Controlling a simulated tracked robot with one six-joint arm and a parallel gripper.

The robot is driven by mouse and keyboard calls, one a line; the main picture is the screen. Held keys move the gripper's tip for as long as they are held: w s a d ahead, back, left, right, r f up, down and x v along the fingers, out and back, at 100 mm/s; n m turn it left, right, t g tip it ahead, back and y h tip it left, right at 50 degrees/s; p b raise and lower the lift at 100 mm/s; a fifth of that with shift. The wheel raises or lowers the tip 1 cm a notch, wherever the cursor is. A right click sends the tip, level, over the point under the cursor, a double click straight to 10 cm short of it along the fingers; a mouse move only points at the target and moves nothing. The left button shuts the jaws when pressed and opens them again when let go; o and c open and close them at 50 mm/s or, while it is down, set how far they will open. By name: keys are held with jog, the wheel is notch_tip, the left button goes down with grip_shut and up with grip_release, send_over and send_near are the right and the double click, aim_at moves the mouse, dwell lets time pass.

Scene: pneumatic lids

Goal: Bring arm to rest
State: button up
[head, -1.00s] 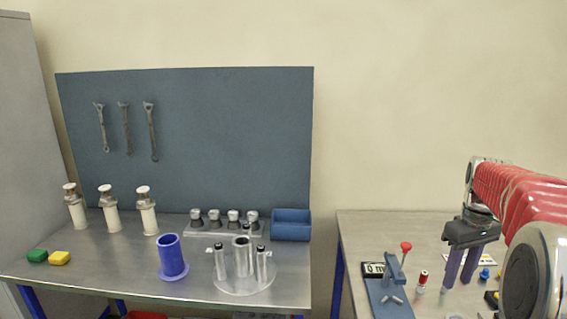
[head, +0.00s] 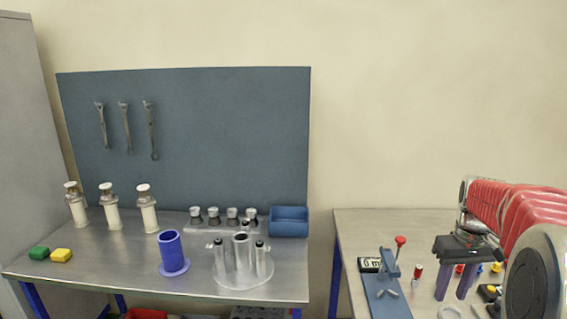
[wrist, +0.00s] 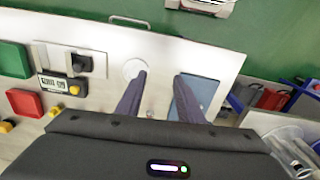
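My red arm (head: 505,212) reaches in from the right edge over the right-hand bench. My gripper (head: 454,296) points down with its two dark purple fingers apart. In the wrist view the fingers of my gripper (wrist: 160,77) also stand apart, with nothing held between them. Below them is a pale panel (wrist: 110,45) with a white disc (wrist: 134,69) and a blue rectangle (wrist: 193,97). I cannot tell how high the fingertips are above it.
The right bench (head: 350,226) holds a blue fixture (head: 381,292), a red-topped item (head: 400,241) and small parts near my gripper. The left bench (head: 120,265) carries a blue cylinder (head: 171,252), a metal fixture (head: 240,265) and a blue bin (head: 289,222). A pegboard stands behind.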

jog(key=s+a+r+t, duration=0.1)
jog(key=s+a+t, duration=0.1)
jog(key=s+a, duration=0.8)
jog(key=s+a+r+t, duration=0.2)
jog(key=s+a+t, duration=0.1)
jog(key=s+a, duration=0.7)
jog(key=a, duration=0.4)
jog(key=shift+s+r, duration=0.3)
jog(key=shift+s, duration=0.1)
